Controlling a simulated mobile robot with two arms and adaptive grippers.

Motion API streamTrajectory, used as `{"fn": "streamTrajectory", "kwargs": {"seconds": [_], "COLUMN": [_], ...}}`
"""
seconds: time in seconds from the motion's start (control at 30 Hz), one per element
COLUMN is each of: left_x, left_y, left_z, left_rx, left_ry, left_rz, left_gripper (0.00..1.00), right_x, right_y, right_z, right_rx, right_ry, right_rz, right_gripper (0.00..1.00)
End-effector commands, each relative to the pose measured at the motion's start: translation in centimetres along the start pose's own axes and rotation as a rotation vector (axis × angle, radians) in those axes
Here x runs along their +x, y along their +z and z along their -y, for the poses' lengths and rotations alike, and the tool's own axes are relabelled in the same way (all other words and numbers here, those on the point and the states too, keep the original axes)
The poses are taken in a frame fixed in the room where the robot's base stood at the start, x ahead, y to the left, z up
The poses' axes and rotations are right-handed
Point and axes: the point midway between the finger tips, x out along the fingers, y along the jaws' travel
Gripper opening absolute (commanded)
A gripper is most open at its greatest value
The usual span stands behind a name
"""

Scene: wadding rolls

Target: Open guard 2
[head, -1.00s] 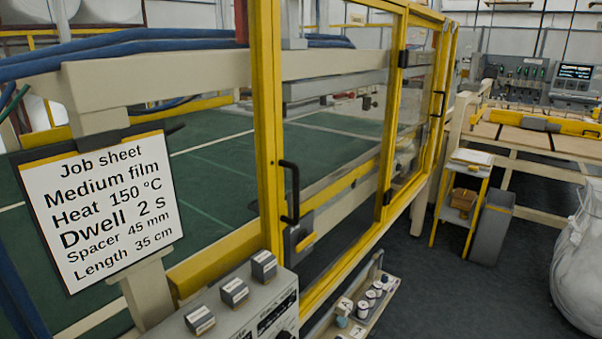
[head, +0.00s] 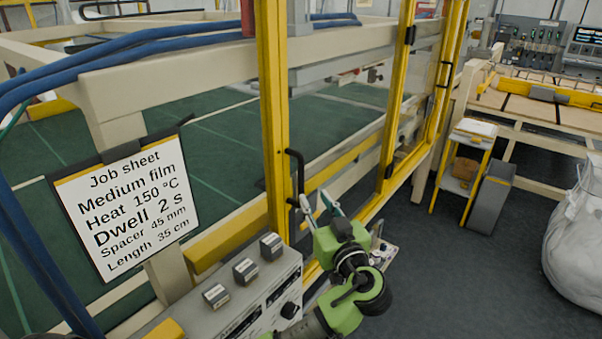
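Yellow-framed clear guard panels run along the machine's side; I see no number on them. The nearest guard (head: 278,130) has a black vertical handle (head: 295,178) on its near post. A further guard (head: 425,110) has a similar black handle (head: 447,75). Both look closed. My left gripper (head: 317,197), green and black with pale fingers, is open and empty. Its fingertips are just right of the near handle's lower end in the picture; I cannot tell whether they touch it. My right gripper is out of view.
A job sheet (head: 128,205) hangs at the left, beside blue hoses (head: 130,65). A grey control box (head: 240,295) with labelled blocks lies below the guard. A small trolley (head: 463,165), a grey bin (head: 490,200) and a white sack (head: 575,240) stand right.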

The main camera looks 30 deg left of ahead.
Motion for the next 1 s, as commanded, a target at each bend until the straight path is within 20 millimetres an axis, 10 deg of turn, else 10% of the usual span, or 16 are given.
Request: {"fn": "streamTrajectory", "kwargs": {"seconds": [0.5,1.0], "left_x": [10.2,11.7], "left_y": [-0.3,0.1], "left_z": [0.0,0.0], "left_rx": [0.005,0.003], "left_ry": [-0.001,0.001], "left_rz": [0.000,0.002], "left_gripper": [0.28,0.28], "right_x": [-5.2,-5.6], "right_y": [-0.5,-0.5], "right_z": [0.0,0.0], "right_rx": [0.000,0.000], "right_ry": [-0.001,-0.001], "right_rz": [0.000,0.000], "right_gripper": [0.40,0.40]}}
